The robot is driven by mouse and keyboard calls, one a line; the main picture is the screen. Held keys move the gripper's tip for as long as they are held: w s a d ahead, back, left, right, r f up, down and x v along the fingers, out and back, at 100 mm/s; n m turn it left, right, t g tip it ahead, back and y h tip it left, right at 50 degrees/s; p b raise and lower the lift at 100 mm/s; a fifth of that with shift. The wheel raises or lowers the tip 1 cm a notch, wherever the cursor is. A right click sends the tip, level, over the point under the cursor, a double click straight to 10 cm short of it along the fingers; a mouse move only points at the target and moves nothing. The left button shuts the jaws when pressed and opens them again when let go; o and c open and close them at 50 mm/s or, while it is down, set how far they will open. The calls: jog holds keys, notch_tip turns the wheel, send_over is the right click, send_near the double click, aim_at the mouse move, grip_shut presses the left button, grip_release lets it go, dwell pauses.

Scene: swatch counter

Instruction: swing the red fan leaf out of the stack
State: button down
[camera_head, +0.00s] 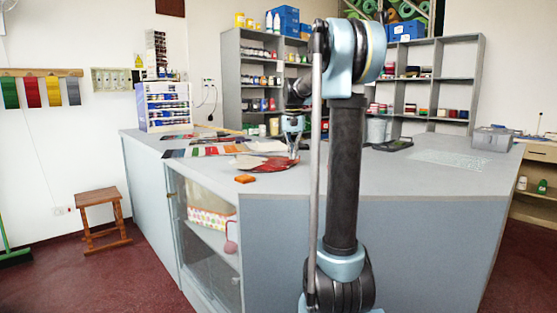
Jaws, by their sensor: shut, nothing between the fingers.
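The red fan leaf (272,164) lies nearly flat on the grey counter, left of my arm. A paler leaf or part of the stack (243,162) shows at its left side; the separate leaves are too small to tell apart. My gripper (293,157) points down at the right part of the red leaf, with its fingers shut and nothing between them. I cannot tell whether the fingertips touch the leaf. The gripper hides a little of the leaf's right part.
An orange block (245,179) lies in front of the fan near the counter edge (290,196). Colour strips (205,151) lie behind it to the left. A dark tray (393,145) and a grey box (492,138) stand right of my arm. The counter's front right is clear.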

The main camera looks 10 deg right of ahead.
jog(key=shift+f, duration=0.2)
jog(key=shift+s+a+m, duration=0.3)
jog(key=shift+s+m, duration=0.25)
jog(key=shift+s+a+m, duration=0.3)
jog(key=shift+s+m, duration=0.25)
jog(key=shift+a+f, duration=0.1)
jog(key=shift+s+a+f+m, duration=0.15)
jog(key=shift+s+a+m, duration=0.1)
jog(key=shift+a+m, duration=0.25)
jog(key=shift+w+a+f+m, duration=0.25)
jog(key=shift+f+m, duration=0.15)
jog(key=shift+m, duration=0.1)
jog(key=shift+s+r, duration=0.55)
jog(key=shift+s, duration=0.2)
jog(key=shift+s, duration=0.1)
jog(key=shift+s+a+m, duration=0.85)
jog(key=shift+a+m, duration=0.1)
jog(key=shift+m, duration=0.25)
